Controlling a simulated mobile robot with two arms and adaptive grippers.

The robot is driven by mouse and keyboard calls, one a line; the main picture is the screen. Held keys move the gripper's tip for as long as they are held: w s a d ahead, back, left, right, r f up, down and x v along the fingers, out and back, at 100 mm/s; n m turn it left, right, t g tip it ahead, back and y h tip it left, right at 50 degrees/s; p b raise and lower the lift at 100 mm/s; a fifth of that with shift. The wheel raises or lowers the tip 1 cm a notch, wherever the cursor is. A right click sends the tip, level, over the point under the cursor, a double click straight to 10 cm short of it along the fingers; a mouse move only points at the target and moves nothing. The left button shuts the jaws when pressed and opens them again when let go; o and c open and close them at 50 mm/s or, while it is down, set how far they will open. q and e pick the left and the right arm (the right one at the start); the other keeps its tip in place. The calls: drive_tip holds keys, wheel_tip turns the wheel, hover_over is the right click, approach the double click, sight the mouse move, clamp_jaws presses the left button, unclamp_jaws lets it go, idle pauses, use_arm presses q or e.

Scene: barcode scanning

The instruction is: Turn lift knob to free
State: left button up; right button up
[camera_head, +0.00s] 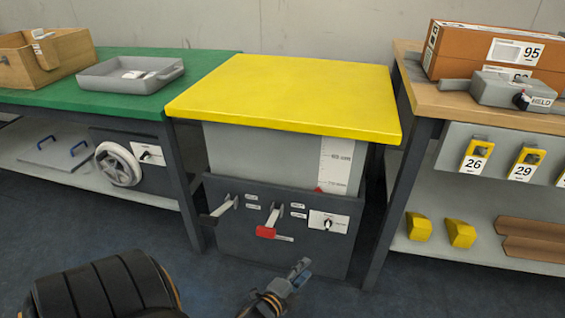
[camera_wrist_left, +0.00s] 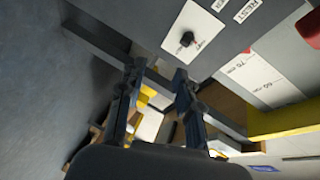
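The lift table has a yellow top (camera_head: 290,92) and a dark front panel (camera_head: 235,240). At the right of this panel is a white plate (camera_head: 342,222) with a small black knob (camera_head: 328,225). The plate's print is too small to read in the head view. In the left wrist view the black knob (camera_wrist_left: 187,39) sits on its white plate near the top, beyond the fingertips. My left gripper (camera_head: 301,268) is in front of the panel, below and left of the knob. In the left wrist view its fingers (camera_wrist_left: 157,72) are apart with nothing between them. My right gripper is out of view.
A grey lever (camera_head: 220,210) and a red-ended lever (camera_head: 267,232) stick out of the panel left of the knob. A green bench (camera_head: 120,62) stands left, with a handwheel (camera_head: 118,165) below. A wooden bench (camera_head: 412,90) stands right, carrying a grey HELD box (camera_head: 500,90).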

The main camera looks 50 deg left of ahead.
use_arm(q)
drive_tip(key=s+d+n+g+h+p, duration=0.1)
drive_tip(key=s+d+n+g+p, duration=0.2)
drive_tip(key=s+p, duration=0.5)
drive_tip(key=s+d+f+n+g+h+p, duration=0.1)
drive_tip(key=s+d+n+g+p, duration=0.3)
drive_tip(key=s+p, duration=0.4)
drive_tip(key=d+g+p, duration=0.1)
drive_tip(key=p, duration=0.5)
drive_tip(key=shift+s+d+f, duration=0.15)
drive_tip(key=shift+d+f, duration=0.05)
